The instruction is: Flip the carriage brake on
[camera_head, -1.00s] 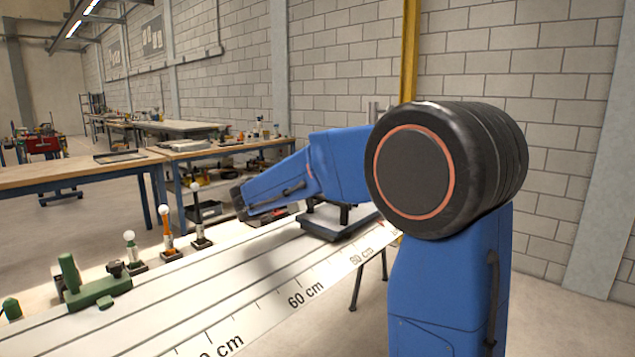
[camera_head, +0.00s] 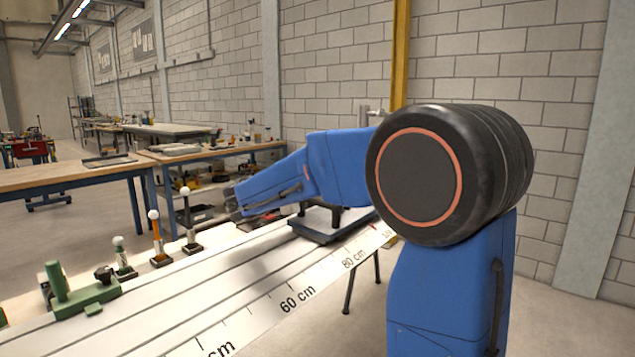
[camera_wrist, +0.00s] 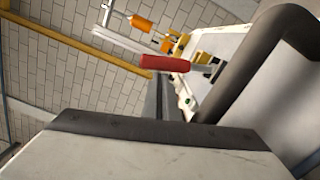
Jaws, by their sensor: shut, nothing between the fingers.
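A flat dark tray-like unit with a pale top (camera_head: 318,228) sits on the white scaled rail bed (camera_head: 232,290). My blue arm reaches above it and partly hides it. In the wrist view a red handle (camera_wrist: 165,63) on a metal shaft points left beyond a pale, dark-edged slab (camera_wrist: 150,152). I cannot tell whether the red handle is the carriage brake. An orange grip (camera_wrist: 141,23) shows above it. A dark curved part fills the right side. My fingertips are not distinguishable in either view, and nothing visibly touches the red handle.
A green block with an upright handle (camera_head: 82,295) stands on the near left of the bed. Workbenches (camera_head: 75,180) stand behind. A block wall and yellow pillar rise beyond.

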